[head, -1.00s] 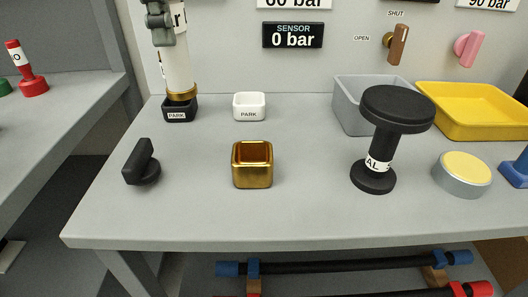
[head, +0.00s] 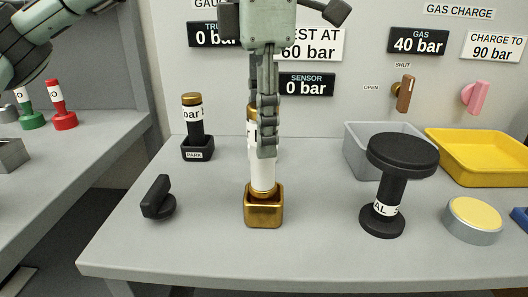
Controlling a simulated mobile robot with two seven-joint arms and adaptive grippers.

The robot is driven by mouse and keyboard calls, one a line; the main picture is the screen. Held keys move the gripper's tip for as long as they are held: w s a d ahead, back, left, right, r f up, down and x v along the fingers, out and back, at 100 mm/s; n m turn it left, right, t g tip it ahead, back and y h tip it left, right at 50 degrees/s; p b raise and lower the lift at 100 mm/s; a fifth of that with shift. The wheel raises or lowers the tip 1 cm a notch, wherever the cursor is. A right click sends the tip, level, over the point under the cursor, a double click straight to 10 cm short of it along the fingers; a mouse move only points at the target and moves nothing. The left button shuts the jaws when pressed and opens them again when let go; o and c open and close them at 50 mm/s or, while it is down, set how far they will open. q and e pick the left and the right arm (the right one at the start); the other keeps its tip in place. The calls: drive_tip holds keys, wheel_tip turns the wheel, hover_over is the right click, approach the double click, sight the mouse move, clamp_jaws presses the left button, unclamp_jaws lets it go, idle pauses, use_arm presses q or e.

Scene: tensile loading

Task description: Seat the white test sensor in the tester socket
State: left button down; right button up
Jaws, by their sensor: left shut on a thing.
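The white test sensor (head: 262,177) stands about upright in the middle of the head view, with a brass-coloured band at its lower end. That end is at the mouth of the brass tester socket (head: 263,213) and looks at least partly inside it; I cannot tell how deep. My left gripper (head: 266,148) comes down from above and is shut on the white sensor's upper part, covering much of its label. My right gripper is not in view.
A black sensor (head: 193,115) stands in the black park holder (head: 198,154). A black knob (head: 157,197) is left of the socket. A black-topped stamp-like tool (head: 400,165), a yellow-topped button (head: 473,219), a grey bin (head: 365,140) and a yellow tray (head: 480,170) are on the right.

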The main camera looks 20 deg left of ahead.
use_arm(q)
wheel_tip(320, 180, down, 4)
drive_tip(key=shift+r, duration=0.2)
drive_tip(key=shift+w+f, duration=0.1)
drive_tip(key=shift+f, duration=0.35)
drive_tip(key=c, duration=1.3)
unclamp_jaws()
drive_tip(key=shift+o, duration=1.2)
drive_tip(key=shift+r, duration=0.75)
wheel_tip(320, 180, up, 9)
drive_tip(key=shift+f, duration=0.1)
wheel_tip(320, 180, up, 2)
drive_tip(key=shift+r+p, duration=0.1)
drive_tip(key=shift+p, duration=0.3)
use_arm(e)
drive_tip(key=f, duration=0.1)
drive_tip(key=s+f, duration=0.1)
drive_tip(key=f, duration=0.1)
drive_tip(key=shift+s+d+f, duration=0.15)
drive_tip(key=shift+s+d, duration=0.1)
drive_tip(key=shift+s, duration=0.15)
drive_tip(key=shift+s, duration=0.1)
